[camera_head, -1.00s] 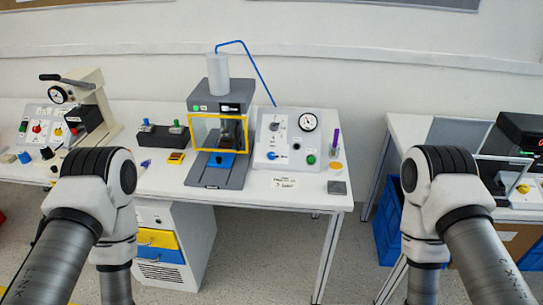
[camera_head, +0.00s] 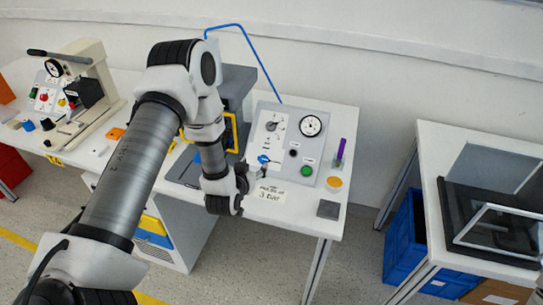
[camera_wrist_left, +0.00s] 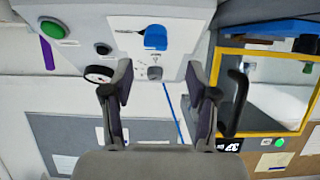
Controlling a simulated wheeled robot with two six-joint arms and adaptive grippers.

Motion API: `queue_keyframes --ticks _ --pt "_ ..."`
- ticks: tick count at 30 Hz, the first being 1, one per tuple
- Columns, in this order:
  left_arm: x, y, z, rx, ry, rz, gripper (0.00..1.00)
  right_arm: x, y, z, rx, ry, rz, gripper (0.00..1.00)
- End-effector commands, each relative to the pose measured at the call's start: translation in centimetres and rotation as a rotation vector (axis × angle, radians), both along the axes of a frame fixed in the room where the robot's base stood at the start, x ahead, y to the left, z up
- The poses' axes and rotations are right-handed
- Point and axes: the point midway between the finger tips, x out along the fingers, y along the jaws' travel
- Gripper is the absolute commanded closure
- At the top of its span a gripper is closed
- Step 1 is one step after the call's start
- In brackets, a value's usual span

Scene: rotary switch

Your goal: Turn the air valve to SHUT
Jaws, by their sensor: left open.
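The blue valve knob (camera_head: 264,159) sits low on the left of the sloped grey control panel (camera_head: 322,147), beside the press. In the left wrist view the blue knob (camera_wrist_left: 155,38) shows beyond the fingers, near the top. A small grey knob (camera_wrist_left: 155,73) appears between the fingertips in that view. My left gripper (camera_wrist_left: 158,80) is open and empty, with its fingers apart and pointing at the panel. I cannot read the valve's labels.
The panel also carries a round gauge (camera_head: 311,125), a black knob (camera_head: 293,153) and a green button (camera_head: 307,170). The yellow-framed press guard (camera_wrist_left: 300,95) is close beside my right-hand finger in the wrist view.

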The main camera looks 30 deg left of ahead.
Motion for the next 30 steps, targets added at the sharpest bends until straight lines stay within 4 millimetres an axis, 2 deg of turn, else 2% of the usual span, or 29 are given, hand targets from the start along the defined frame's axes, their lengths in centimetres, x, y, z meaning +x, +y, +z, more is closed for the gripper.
queue_keyframes --ticks 3,7,11,17,21,22,30 --pt "2.2 0.5 -0.7 0.004 -0.001 -0.002 0.42 0.0 0.0 0.7 0.000 -0.001 -0.001 0.60" --pt "4.1 0.9 -1.6 0.002 -0.001 -0.003 0.42 0.0 0.0 1.0 0.000 -0.001 -0.001 0.60" --pt "4.9 1.1 -2.1 0.001 0.002 -0.003 0.42 0.1 0.0 1.0 0.000 -0.001 -0.001 0.60" --pt "5.0 1.1 -2.1 0.001 0.002 -0.003 0.42 0.0 0.0 1.0 0.000 -0.001 -0.001 0.60" --pt "5.0 1.1 -2.1 0.000 0.003 -0.003 0.91 0.0 0.0 1.0 0.000 -0.001 -0.001 0.60" --pt "5.0 1.1 -2.1 0.000 0.003 -0.003 1.00 0.0 0.0 1.0 0.000 -0.001 -0.001 0.60" --pt "5.0 1.0 -2.2 -0.004 0.001 0.001 1.00 0.1 0.0 0.9 0.000 -0.001 -0.001 0.60"
